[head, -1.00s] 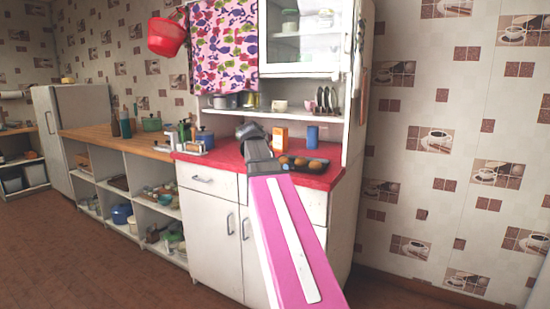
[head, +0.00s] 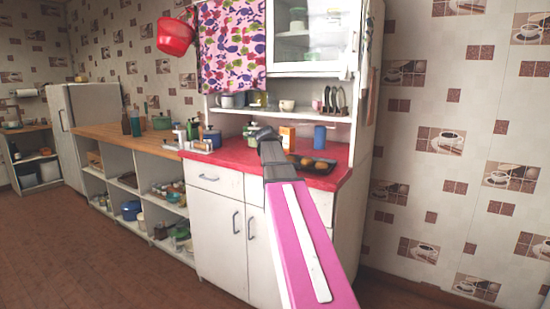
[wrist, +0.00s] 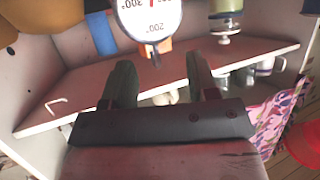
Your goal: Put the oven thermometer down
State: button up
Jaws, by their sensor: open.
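The oven thermometer shows in the wrist view as a round white dial (wrist: 150,16) with black numbers and a red pointer, cut off by the top edge. It lies beyond my open fingers (wrist: 160,72), and the space between them looks empty. I cannot tell whether a finger touches it. In the head view my gripper (head: 264,134) is over the red counter top (head: 228,158), in front of the cabinet's recess. The thermometer is not visible there; my gripper and arm cover that part of the counter.
A dark tray with round brown items (head: 318,166) lies right of my gripper. An orange box (head: 287,137) and a blue cylinder (head: 320,136) stand behind. A blue pot (head: 211,138) stands to the left. A shelf (head: 290,113) with cups hangs above.

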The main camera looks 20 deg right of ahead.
jog(key=x, duration=0.3)
jog(key=shift+s+a, duration=0.1)
jog(key=c, duration=1)
jog(key=shift+s, duration=0.1)
grip_shut()
